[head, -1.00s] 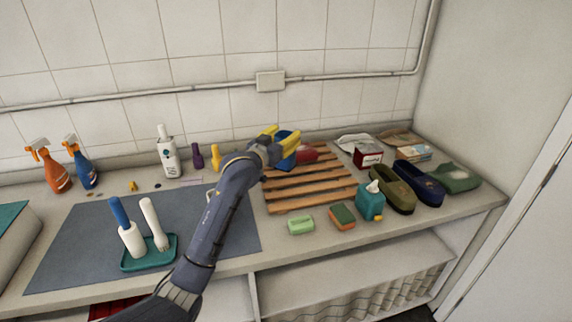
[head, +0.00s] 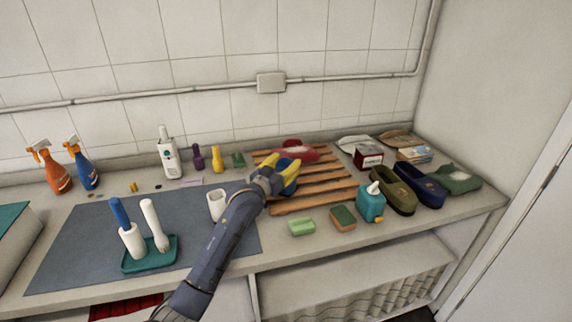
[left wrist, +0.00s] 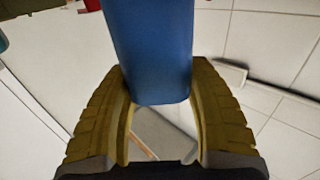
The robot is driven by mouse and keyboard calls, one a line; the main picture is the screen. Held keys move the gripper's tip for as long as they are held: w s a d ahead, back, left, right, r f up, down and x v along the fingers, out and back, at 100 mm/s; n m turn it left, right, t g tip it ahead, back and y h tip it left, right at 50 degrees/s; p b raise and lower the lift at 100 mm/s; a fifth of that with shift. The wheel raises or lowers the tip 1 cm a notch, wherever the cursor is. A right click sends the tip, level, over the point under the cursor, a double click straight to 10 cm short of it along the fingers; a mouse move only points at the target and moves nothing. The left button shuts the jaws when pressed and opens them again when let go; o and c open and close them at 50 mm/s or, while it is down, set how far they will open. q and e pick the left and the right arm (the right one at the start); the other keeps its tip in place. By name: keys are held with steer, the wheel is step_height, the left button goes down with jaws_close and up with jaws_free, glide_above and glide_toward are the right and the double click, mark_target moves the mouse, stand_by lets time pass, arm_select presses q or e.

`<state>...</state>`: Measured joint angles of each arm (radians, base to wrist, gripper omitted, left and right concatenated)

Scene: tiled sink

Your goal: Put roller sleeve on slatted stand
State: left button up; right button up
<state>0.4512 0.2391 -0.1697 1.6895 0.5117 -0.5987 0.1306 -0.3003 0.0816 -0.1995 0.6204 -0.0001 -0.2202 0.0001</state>
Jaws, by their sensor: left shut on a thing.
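My left gripper (head: 286,178), with yellow fingers, is shut on a blue roller sleeve (left wrist: 150,45). In the left wrist view the sleeve is a smooth blue cylinder between the two fingers. In the head view only a small blue part of the sleeve (head: 284,164) shows, the fingers covering the rest. The wooden slatted stand (head: 318,199) lies on the counter, and the gripper is over its left half. Whether the sleeve touches the slats cannot be told. My right gripper is not in view.
A red object (head: 296,152) lies at the stand's back. Clogs (head: 393,190) stand at right. A white cup (head: 217,206) is close beside my left arm.

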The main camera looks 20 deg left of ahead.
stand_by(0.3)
arm_select(q)
steer(key=o, duration=1.6)
steer(key=shift+f, duration=0.15)
steer(key=shift+c, duration=0.2)
steer(key=shift+r, duration=0.2)
steer(key=v, duration=1.2)
